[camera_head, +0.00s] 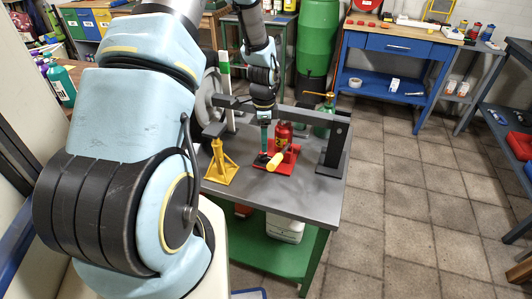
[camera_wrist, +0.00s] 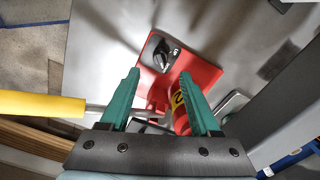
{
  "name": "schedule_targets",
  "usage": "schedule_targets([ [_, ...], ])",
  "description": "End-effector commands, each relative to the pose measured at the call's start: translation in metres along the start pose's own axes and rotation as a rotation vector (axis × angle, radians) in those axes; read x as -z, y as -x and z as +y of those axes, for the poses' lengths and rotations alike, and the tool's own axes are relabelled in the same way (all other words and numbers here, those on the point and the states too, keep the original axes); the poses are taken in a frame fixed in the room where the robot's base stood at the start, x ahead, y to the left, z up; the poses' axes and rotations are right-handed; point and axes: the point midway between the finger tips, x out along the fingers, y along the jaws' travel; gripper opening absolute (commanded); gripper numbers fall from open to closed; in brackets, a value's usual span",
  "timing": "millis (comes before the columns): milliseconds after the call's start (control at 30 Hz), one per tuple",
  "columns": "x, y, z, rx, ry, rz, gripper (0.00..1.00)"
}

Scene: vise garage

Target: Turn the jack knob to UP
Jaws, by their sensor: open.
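The red jack's base plate (camera_wrist: 204,73) lies on a grey table. On it sits a black round knob (camera_wrist: 161,57) with a pale pointer mark and small white lettering beside it, too small to read surely. My gripper (camera_wrist: 159,75) is open, its two teal fingers spread with the knob showing just beyond and between the tips. I see no contact with the knob. In the head view my gripper (camera_head: 264,147) hangs down over the jack's red plate (camera_head: 288,160), and the knob is hard to make out there.
The jack's yellow handle (camera_head: 275,162) sticks out beside my gripper, and also shows at the left in the wrist view (camera_wrist: 40,104). The red jack body (camera_head: 284,133) stands close by. The table's front (camera_head: 290,200) is clear.

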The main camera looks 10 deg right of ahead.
Motion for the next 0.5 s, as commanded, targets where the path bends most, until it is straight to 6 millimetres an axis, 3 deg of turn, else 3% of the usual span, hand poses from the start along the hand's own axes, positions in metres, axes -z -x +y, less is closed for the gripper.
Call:
schedule_targets([
  [233,-0.001,-0.042,0.002,-0.003,0.001,-0.002,0.63],
  [500,0.0,-0.065,0.0,0.001,0.002,0.0,0.63],
])
